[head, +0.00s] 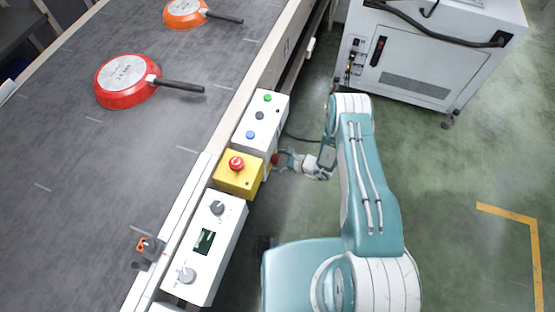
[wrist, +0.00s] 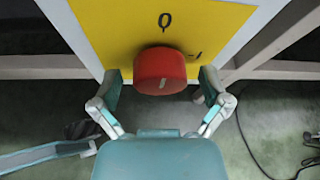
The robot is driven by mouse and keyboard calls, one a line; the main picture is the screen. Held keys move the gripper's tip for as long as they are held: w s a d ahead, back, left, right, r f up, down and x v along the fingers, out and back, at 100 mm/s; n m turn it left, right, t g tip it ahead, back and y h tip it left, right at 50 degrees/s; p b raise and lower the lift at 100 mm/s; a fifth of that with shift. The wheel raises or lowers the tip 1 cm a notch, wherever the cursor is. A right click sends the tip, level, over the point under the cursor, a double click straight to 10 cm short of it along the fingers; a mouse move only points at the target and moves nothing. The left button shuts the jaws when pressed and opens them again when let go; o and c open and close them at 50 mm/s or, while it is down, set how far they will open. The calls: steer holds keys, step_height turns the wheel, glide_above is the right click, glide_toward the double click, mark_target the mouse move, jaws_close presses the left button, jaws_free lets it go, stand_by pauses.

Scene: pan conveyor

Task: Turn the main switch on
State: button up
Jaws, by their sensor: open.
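The main switch, a red round knob (wrist: 160,70), sits on a yellow plate (wrist: 105,28) marked "0" above the knob and "I" to its right. A short pale line shows on the knob's near face; I cannot tell which mark the knob is set to. In the head view a small part of the red knob (head: 275,159) shows at the side of the control boxes. My gripper (wrist: 160,88) is open, with one finger on each side of the knob. Finger contact cannot be told. My gripper (head: 285,160) also shows in the head view.
A yellow box with a red emergency button (head: 237,163) sits between a white button box (head: 262,115) and a dial box (head: 215,245). Red (head: 122,85) and orange (head: 183,14) pans lie on the conveyor (head: 60,150). A grey cabinet (head: 425,60) stands beyond clear green floor.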

steer(key=c, duration=1.1)
steer(key=shift+c, duration=0.2)
steer(key=m+g, duration=0.2)
steer(key=shift+w+m, duration=0.1)
steer(key=shift+m, duration=0.3)
steer(key=m+g+y, duration=0.1)
steer(key=m, duration=0.2)
steer(key=shift+g+y, duration=0.3)
steer(key=shift+g, duration=0.1)
steer(key=m+g, duration=0.1)
steer(key=m, duration=0.1)
steer(key=m+y, duration=0.1)
steer(key=shift+w+m+g+y, duration=0.1)
steer(key=shift+m+g+y, duration=0.2)
steer(key=shift+m+g, duration=0.1)
steer(key=shift+m+y, duration=0.4)
steer(key=shift+m, duration=0.7)
